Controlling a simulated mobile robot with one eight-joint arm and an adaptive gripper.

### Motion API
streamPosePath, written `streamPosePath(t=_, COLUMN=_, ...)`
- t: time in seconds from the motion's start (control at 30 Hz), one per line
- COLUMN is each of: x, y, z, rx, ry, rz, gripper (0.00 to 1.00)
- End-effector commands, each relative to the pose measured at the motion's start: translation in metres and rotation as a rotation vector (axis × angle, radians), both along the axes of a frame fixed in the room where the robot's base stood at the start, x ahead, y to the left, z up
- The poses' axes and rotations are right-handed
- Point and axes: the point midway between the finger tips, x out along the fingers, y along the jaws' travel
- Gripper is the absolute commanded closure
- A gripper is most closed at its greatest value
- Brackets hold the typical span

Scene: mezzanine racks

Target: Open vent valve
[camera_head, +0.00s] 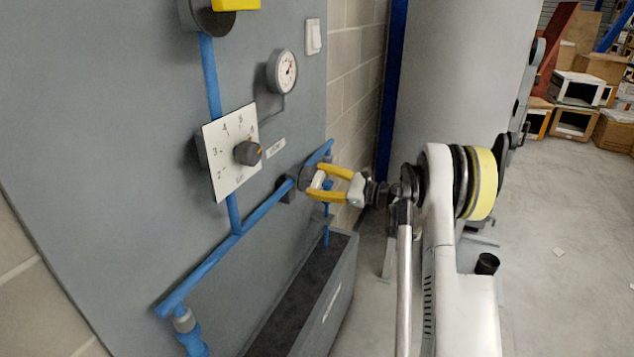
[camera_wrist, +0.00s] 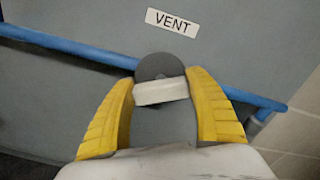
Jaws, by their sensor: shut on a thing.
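The vent valve has a grey round body (camera_wrist: 158,67) on the blue pipe, below the VENT label (camera_wrist: 172,22) in the wrist view. Its pale bar handle (camera_wrist: 161,91) lies crosswise between my yellow fingers, tilted slightly up to the right. My gripper (camera_wrist: 163,100) is shut on this handle, one finger at each end. In the head view my gripper (camera_head: 327,183) reaches the valve handle (camera_head: 318,179) from the right. The fingers partly hide the valve body there.
A dial plate with a knob (camera_head: 247,152), a gauge (camera_head: 283,71) and a switch (camera_head: 313,37) are on the grey panel. Blue pipe (camera_head: 208,262) runs along it. A grey trough (camera_head: 343,283) stands below the valve. Boxes (camera_head: 577,89) sit far right; the floor there is mostly open.

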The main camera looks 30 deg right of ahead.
Motion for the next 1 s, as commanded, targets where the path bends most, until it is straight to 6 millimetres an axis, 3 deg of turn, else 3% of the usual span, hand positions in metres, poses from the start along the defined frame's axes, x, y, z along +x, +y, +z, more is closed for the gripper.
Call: streamPosePath(t=1.0, x=-0.0024, y=0.0021, z=-0.0056, rx=-0.724, ry=-0.563, rz=0.001, gripper=0.67)
